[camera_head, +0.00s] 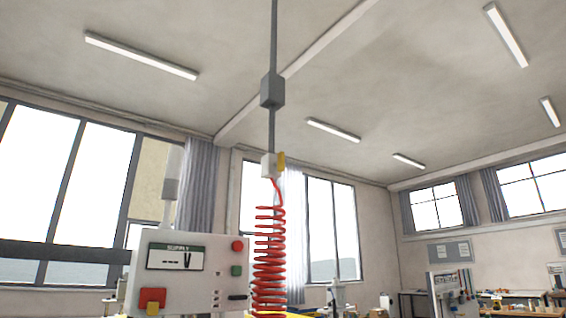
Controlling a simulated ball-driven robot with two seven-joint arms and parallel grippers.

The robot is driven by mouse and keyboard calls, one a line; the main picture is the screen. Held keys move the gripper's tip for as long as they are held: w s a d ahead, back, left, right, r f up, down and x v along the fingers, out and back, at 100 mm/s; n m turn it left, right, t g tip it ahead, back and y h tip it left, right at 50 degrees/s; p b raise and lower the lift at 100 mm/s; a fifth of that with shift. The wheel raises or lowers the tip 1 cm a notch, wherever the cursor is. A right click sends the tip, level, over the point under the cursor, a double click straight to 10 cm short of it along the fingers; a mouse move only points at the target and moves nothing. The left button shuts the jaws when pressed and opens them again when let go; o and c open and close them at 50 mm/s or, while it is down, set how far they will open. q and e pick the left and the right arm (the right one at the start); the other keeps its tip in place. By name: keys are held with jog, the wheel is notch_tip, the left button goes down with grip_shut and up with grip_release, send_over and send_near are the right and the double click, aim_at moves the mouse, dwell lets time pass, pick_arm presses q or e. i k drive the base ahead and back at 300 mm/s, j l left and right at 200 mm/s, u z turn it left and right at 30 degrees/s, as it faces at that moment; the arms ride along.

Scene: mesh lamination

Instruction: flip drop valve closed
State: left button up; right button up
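The drop valve (269,166) is a small white block at the lower end of a grey pipe that hangs from the ceiling. A red coiled hose (269,262) hangs below the valve. Neither of my grippers is in view.
A grey box (272,90) sits on the drop pipe above the valve. A white supply panel (190,275) with red and green buttons stands at the lower left. Work benches (520,296) stand far off at the lower right. The air around the valve looks clear.

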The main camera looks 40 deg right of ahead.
aim_at(281, 164)
jog(key=i+l, duration=0.45)
jog(key=l, duration=0.15)
jog(key=i+l, duration=0.4)
jog(key=l, duration=0.25)
jog(key=i+l, duration=0.45)
jog(key=l, duration=0.15)
jog(key=k+l+z, duration=0.05)
